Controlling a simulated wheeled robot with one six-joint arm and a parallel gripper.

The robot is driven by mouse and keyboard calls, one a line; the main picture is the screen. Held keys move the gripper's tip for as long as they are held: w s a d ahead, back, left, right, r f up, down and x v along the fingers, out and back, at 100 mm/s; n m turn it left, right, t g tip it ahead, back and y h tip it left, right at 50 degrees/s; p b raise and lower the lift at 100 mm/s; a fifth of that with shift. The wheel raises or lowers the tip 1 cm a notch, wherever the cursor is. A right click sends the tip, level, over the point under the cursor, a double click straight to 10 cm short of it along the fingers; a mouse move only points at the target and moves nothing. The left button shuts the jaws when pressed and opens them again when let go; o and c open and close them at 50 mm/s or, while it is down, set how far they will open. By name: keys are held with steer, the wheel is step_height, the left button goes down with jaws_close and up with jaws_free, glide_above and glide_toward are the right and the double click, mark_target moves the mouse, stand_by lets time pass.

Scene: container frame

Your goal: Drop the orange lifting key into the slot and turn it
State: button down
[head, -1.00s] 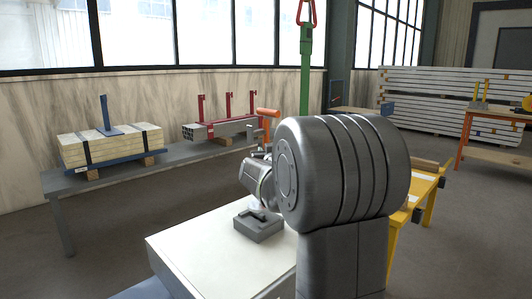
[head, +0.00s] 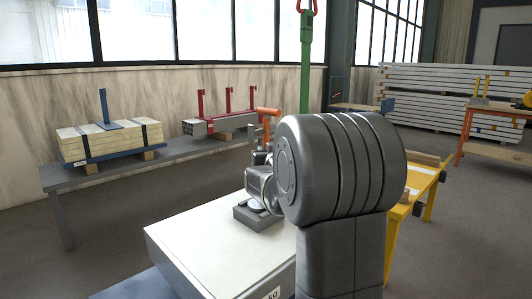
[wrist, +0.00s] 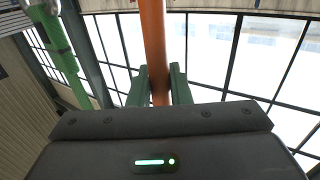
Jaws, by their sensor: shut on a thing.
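The orange lifting key (head: 267,112) stands upright with its crossbar handle at the top in the head view. My gripper (wrist: 160,88) is shut on its shaft; the orange shaft (wrist: 153,45) runs up between the two green fingers in the wrist view. In the head view my gripper (head: 263,157) is partly hidden behind my arm. A small grey block (head: 255,221) sits on a white-topped box (head: 215,248) below my wrist. My wrist covers the block's top, so no slot shows, and the key's lower end is hidden.
A green hoist piece with a red ring (head: 307,50) hangs behind my arm. A grey bench (head: 180,152) at the left carries a strapped plank stack (head: 105,143) and a red-framed load (head: 222,124). A yellow table (head: 425,185) stands at the right.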

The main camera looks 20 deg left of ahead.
steer(key=shift+a+r+y, duration=0.1)
steer(key=shift+y, duration=0.2)
steer(key=shift+r+n+g+p, duration=0.15)
steer(key=shift+n+g+p, duration=0.15)
steer(key=shift+p, duration=0.55)
steer(key=shift+w, duration=0.1)
steer(key=shift+a+n+g+y+p, duration=0.2)
steer(key=shift+n+g+y+p, duration=0.4)
steer(key=shift+p, duration=1.2)
steer(key=shift+a+n+g+y+p, duration=0.15)
steer(key=shift+n+g+y+p, duration=0.45)
steer(key=shift+p, duration=1.15)
steer(key=shift+a+n+g+y+p, duration=0.15)
steer(key=shift+n+g+y+p, duration=0.4)
steer(key=shift+g+p, duration=0.4)
steer(key=shift+a+n+g+y+p, duration=0.15)
steer(key=shift+n+g+y+p, duration=0.45)
steer(key=shift+p, duration=0.65)
steer(key=shift+a+n+g+y+p, duration=0.25)
steer(key=shift+n+g+y+p, duration=0.15)
steer(key=shift+n+g+p, duration=0.5)
steer(key=shift+a+n+g+y+p, duration=0.2)
steer(key=shift+n+g+y+p, duration=0.2)
steer(key=shift+g+p, duration=0.9)
steer(key=shift+s+a+n+g+p, duration=0.15)
steer(key=shift+s+n+g+p, duration=0.05)
steer(key=shift+n+g+p, duration=0.55)
